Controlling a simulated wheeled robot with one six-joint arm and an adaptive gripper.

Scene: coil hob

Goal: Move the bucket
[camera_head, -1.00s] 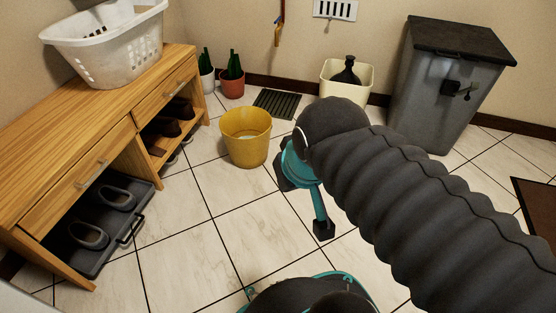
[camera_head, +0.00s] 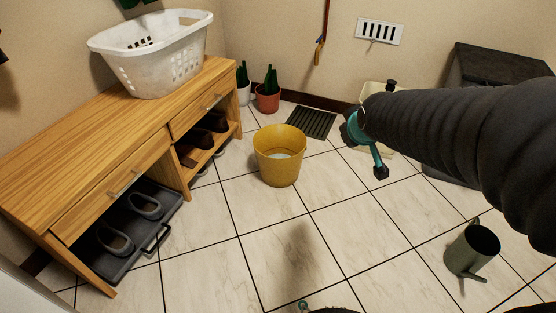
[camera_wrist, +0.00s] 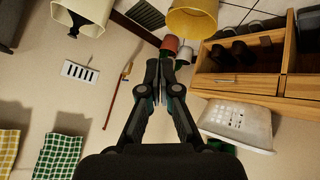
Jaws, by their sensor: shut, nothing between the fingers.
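A yellow bucket (camera_head: 280,160) stands upright on the tiled floor in the head view, with something pale inside it. It also shows at the top edge of the wrist view (camera_wrist: 192,20), partly cut off. My gripper (camera_wrist: 160,65) is shut and empty in the wrist view, with its fingers together. In the head view the end of my arm is to the right of the bucket and apart from it. My arm hides most of the cream bin behind it there.
A wooden bench (camera_head: 150,115) with shoes and a white basket (camera_head: 155,62) stands left. Potted plants (camera_head: 268,93) and a dark floor grate (camera_head: 311,122) lie behind the bucket. A green watering can (camera_head: 472,250) stands right. Floor in front of the bucket is clear.

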